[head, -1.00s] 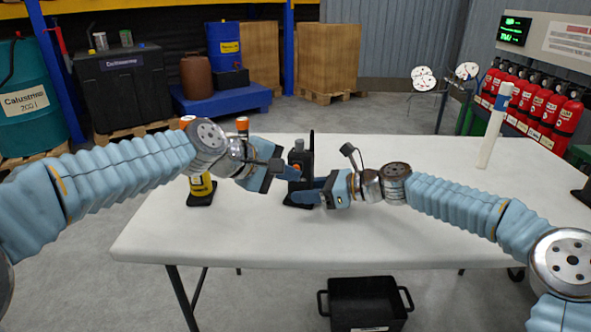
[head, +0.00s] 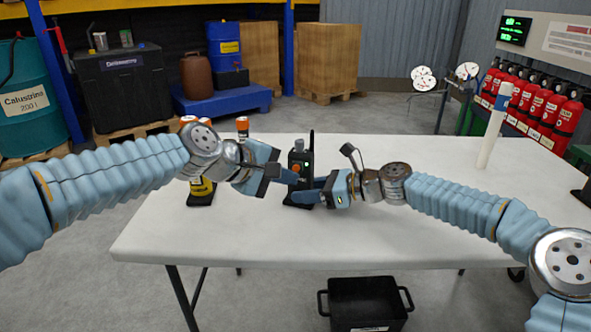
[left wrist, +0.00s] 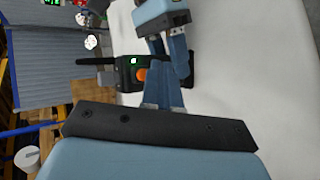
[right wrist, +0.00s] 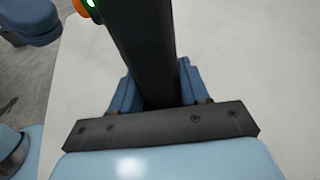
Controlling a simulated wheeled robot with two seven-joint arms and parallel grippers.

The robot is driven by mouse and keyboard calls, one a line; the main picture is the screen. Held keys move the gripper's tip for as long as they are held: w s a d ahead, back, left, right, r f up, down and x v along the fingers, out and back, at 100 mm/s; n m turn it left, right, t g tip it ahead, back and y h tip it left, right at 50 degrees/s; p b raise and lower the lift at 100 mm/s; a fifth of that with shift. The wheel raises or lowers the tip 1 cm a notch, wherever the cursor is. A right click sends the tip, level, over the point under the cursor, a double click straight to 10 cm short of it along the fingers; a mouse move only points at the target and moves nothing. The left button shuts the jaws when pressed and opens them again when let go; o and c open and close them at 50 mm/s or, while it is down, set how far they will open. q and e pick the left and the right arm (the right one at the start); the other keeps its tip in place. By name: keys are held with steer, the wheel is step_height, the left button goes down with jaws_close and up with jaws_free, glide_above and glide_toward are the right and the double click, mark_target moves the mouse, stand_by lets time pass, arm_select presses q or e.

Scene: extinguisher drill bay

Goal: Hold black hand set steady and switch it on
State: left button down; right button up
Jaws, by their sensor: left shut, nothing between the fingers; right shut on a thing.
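The black hand set (head: 300,160) stands upright on the white table, with its antenna up and an orange button on its front. A small green light shows on it in the left wrist view (left wrist: 133,61). My right gripper (head: 316,192) is shut on its lower body; the right wrist view shows the black body (right wrist: 148,45) between the fingers. My left gripper (head: 295,178) is shut and empty, its tips close in front of the hand set, just below the orange button (left wrist: 141,74). I cannot tell whether they touch it.
A yellow item (head: 201,188) on a black base stands behind my left arm, partly hidden. A black bin (head: 366,303) is on the floor below the front edge. The front of the table is clear.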

arm_select(q)
steer(key=shift+s+a, duration=0.25)
steer(key=shift+s, duration=0.55)
steer(key=shift+s+a, duration=0.2)
steer(key=shift+s, duration=0.6)
steer(key=shift+s+a, duration=0.25)
steer(key=shift+s, duration=0.55)
arm_select(e)
steer(key=o, duration=1.1)
steer(key=shift+c, duration=0.2)
